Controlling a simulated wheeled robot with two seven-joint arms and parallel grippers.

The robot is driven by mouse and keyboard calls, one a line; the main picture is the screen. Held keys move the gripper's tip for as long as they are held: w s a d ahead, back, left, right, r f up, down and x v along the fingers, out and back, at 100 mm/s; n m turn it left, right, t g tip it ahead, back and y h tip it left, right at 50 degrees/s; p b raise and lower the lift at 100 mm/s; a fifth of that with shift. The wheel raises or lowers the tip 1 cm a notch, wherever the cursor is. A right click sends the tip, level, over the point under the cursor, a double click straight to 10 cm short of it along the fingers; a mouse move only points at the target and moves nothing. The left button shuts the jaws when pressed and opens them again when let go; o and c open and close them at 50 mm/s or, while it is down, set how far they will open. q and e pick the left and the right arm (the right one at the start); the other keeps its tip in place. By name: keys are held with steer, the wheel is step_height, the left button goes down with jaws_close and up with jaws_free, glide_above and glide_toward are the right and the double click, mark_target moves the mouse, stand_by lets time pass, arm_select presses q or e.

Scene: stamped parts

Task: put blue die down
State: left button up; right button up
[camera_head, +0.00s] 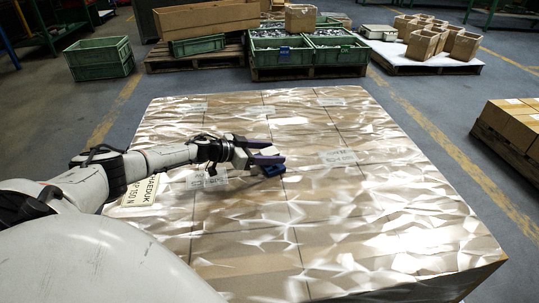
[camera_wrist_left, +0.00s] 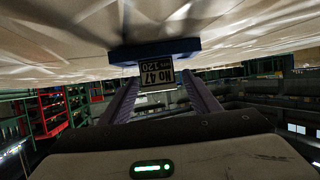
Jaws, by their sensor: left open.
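The blue die (camera_head: 272,171) lies on the wrapped cardboard surface (camera_head: 330,215), near its middle. In the left wrist view the die (camera_wrist_left: 190,46) is a blue block against the pale surface, which fills the top of that picture. My left gripper (camera_head: 268,156) is open at the die in the head view. In the wrist view its two purple fingers (camera_wrist_left: 160,85) are spread, with the tag between their tips. Whether a finger touches the die is unclear. My right gripper does not show.
Green crates (camera_head: 310,50) of parts stand on a pallet beyond the far edge. Several cardboard boxes (camera_head: 424,45) stand at the back right, more (camera_head: 510,120) at the right. A label plate (camera_head: 141,191) lies near my left arm. The right half of the surface is clear.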

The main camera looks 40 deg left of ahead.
arm_select(q)
jaws_close()
steer(key=shift+w+r, duration=0.1)
steer(key=shift+r, duration=0.2)
